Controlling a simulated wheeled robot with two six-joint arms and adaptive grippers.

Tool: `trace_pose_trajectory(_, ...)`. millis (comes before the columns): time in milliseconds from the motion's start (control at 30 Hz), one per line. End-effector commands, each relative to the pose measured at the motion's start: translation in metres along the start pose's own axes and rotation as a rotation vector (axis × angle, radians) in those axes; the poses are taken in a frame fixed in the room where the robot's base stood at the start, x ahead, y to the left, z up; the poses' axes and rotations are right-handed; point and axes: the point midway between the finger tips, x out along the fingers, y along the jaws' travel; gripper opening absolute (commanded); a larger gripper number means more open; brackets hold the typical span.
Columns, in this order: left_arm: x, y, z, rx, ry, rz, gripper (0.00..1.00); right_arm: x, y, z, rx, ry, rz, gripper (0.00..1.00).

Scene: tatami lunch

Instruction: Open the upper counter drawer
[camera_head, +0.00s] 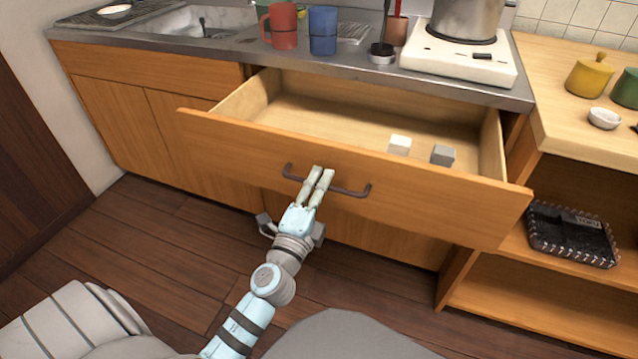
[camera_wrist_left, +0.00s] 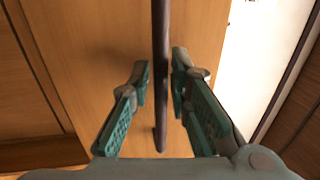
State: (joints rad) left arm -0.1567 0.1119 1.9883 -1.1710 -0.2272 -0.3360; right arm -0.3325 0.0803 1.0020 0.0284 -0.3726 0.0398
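The upper counter drawer (camera_head: 230,130) is pulled well out from under the counter, and its inside shows. Its dark bar handle (camera_head: 348,191) is on the wooden front; in the left wrist view the handle (camera_wrist_left: 160,40) runs upright through the middle. My left gripper (camera_head: 319,172) is at the handle, with one finger on each side of the bar. In the left wrist view the gripper (camera_wrist_left: 162,75) has narrow gaps between fingers and bar, so it looks open around it. My right gripper is not in view.
A white block (camera_head: 399,145) and a grey block (camera_head: 442,155) lie in the drawer. The metal counter (camera_head: 185,49) holds a red mug (camera_head: 283,27), a blue cup (camera_head: 323,31) and a white stove (camera_head: 440,58). An open shelf with a black basket (camera_head: 571,234) stands at right.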

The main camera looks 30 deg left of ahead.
Motion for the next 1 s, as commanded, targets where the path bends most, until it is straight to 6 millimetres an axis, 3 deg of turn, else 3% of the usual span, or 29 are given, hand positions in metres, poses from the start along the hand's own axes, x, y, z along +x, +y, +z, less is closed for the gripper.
trace_pose_trajectory(267, -0.006, 0.001, 0.000, 0.001, 0.000, 0.001, 0.18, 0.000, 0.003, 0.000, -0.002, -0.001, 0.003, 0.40)
trace_pose_trajectory(700, -0.102, 0.001, 0.002, 0.002, -0.005, 0.004, 0.18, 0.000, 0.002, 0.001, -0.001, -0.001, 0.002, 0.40)
trace_pose_trajectory(1000, -0.121, 0.000, 0.001, -0.001, -0.002, 0.000, 0.18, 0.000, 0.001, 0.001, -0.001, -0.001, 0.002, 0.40)
